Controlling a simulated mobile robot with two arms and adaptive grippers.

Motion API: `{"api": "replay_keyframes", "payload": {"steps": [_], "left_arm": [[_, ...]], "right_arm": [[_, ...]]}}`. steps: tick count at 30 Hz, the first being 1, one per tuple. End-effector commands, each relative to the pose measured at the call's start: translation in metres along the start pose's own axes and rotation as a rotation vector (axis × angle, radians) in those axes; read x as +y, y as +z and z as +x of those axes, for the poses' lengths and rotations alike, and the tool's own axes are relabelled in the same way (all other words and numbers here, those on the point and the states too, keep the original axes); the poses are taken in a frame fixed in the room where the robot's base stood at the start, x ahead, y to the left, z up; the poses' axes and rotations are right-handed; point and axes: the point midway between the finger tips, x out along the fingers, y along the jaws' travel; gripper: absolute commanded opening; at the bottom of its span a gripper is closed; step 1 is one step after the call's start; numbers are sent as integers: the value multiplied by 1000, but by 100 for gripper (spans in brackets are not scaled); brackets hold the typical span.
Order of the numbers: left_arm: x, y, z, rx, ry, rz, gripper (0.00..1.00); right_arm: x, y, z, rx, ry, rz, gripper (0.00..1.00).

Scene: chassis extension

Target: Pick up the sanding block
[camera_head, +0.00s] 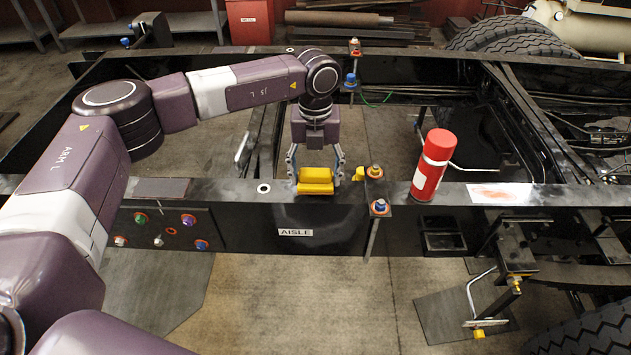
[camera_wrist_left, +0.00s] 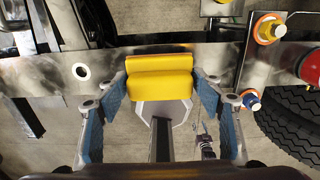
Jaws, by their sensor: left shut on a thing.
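The yellow sanding block (camera_head: 315,182) is at the top of the near black chassis rail (camera_head: 235,190), left of the bolts. My left gripper (camera_head: 316,180) points down over it, with one finger on each side, and is shut on it. In the left wrist view the block (camera_wrist_left: 160,76) sits between the blue-padded fingers of the left gripper (camera_wrist_left: 162,95). I cannot tell whether the block still touches the rail. My right gripper is not in view.
A red spray can (camera_head: 432,165) stands on the rail to the right. Bolts with blue and orange parts (camera_head: 377,190) stick up between it and the gripper. A dark flat pad (camera_head: 162,188) lies on the rail to the left. The chassis frame has open gaps behind.

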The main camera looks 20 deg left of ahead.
Motion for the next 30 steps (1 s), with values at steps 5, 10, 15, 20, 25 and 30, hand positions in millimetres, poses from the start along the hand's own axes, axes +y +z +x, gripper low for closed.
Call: {"api": "replay_keyframes", "payload": {"steps": [5, 10, 15, 20, 25, 30], "left_arm": [[-1, 1, -38, -6, -4, 0, 36], [-1, 1, -90, -7, -3, 1, 36], [-1, 1, -135, -5, -3, -1, 36], [0, 0, -162, -3, -1, 0, 36], [0, 0, -176, 0, -1, 0, 36], [0, 0, -179, 0, -1, 1, 36]], "right_arm": [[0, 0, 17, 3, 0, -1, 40], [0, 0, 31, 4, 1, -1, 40], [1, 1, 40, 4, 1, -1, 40], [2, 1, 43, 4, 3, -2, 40], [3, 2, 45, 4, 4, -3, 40], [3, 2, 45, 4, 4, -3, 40]]}}
